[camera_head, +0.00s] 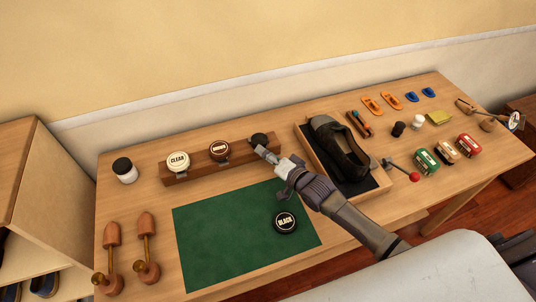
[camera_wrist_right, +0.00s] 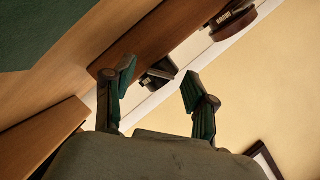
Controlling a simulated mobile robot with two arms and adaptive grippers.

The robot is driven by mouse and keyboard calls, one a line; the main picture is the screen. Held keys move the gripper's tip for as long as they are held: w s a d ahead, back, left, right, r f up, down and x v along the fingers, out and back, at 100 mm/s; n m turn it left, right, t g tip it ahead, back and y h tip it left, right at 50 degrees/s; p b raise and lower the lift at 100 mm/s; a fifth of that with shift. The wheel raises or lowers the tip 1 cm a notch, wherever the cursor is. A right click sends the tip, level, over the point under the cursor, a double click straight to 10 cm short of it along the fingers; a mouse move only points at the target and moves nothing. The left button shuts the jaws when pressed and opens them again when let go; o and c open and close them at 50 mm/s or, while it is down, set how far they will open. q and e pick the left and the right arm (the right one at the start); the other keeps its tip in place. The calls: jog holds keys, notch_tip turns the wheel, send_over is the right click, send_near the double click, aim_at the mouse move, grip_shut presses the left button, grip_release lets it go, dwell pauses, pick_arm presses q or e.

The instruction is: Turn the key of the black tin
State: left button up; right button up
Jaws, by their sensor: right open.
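A round black disc labelled BLACK (camera_head: 285,220) lies on the green mat (camera_head: 205,255); I cannot tell if it is a lid or a whole tin. A dark round tin (camera_head: 259,139) without a visible label sits at the right end of the wooden rack (camera_head: 200,167). My right gripper (camera_head: 264,153) is at this dark tin, partly covering it. In the right wrist view the open fingers (camera_wrist_right: 158,82) stand on either side of a small dark part (camera_wrist_right: 158,72) at the rack; contact is unclear. No key can be made out clearly. My left gripper is not in view.
The CLEAR tin (camera_head: 178,161) and the brown tin (camera_head: 218,150) stand on the rack to the left. Brushes and small tins fill the table's right side.

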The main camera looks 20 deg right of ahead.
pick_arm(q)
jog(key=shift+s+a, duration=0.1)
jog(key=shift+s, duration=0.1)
pick_arm(e)
jog(key=c, duration=0.5)
grip_shut()
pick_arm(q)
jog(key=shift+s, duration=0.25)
